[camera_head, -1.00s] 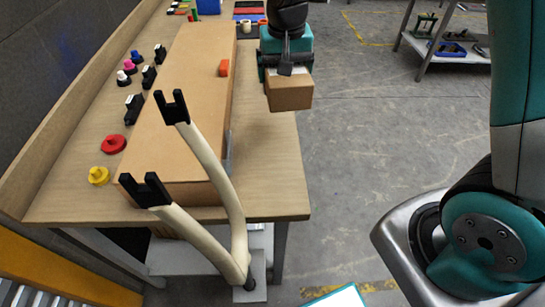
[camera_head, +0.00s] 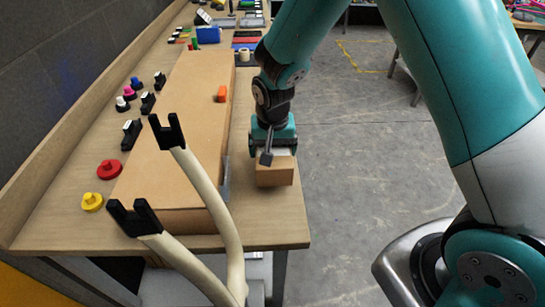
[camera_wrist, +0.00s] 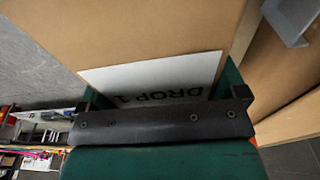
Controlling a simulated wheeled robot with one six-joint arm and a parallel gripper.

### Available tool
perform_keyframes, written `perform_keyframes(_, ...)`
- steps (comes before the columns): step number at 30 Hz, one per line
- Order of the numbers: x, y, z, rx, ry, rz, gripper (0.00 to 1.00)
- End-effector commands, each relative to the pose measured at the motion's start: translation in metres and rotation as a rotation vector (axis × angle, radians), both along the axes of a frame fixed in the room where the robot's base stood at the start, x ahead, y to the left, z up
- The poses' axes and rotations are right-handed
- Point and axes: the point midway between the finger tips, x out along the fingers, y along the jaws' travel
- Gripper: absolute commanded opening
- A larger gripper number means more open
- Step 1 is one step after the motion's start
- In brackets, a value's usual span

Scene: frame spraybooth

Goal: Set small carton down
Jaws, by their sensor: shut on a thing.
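The small carton (camera_head: 275,173) is a brown box held in my gripper (camera_head: 272,150), near the right edge of the wooden workbench. In the head view it hangs low over the bench top; I cannot tell whether its underside touches. In the wrist view the carton (camera_wrist: 130,35) fills the upper middle, with a white label (camera_wrist: 160,80) reading "DROP 1" upside down. The dark gripper part (camera_wrist: 160,125) crosses in front of the label. My gripper is shut on the carton. The carton's underside is hidden.
A long flat brown box (camera_head: 180,130) lies on the bench (camera_head: 262,225) left of the carton, with an orange block (camera_head: 221,94) on top. Two pale posts with black forks (camera_head: 168,132) rise at the near end. Red (camera_head: 109,169) and yellow (camera_head: 92,202) knobs sit at left. Bare bench lies in front of the carton.

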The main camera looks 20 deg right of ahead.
Motion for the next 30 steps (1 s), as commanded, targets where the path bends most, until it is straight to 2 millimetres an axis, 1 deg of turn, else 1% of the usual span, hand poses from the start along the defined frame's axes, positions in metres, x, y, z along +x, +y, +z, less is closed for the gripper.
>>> perform_keyframes(2, 0.000, 0.000, -0.007, 0.000, 0.001, 0.000, 0.51)
perform_keyframes(6, 0.000, 0.000, -0.028, 0.000, 0.002, 0.000, 0.51)
perform_keyframes(9, 0.000, 0.000, -0.037, 0.000, 0.000, 0.000, 0.51)
perform_keyframes(17, 0.001, 0.000, -0.039, 0.000, -0.002, 0.000, 0.51)
perform_keyframes(21, 0.000, 0.000, -0.043, 0.001, -0.001, 0.000, 0.51)
perform_keyframes(22, 0.000, 0.000, -0.042, 0.001, -0.001, 0.000, 0.97)
perform_keyframes(23, 0.000, 0.000, -0.042, 0.000, -0.001, 0.000, 1.00)
perform_keyframes(30, 0.000, 0.000, -0.039, 0.000, -0.001, 0.000, 1.00)
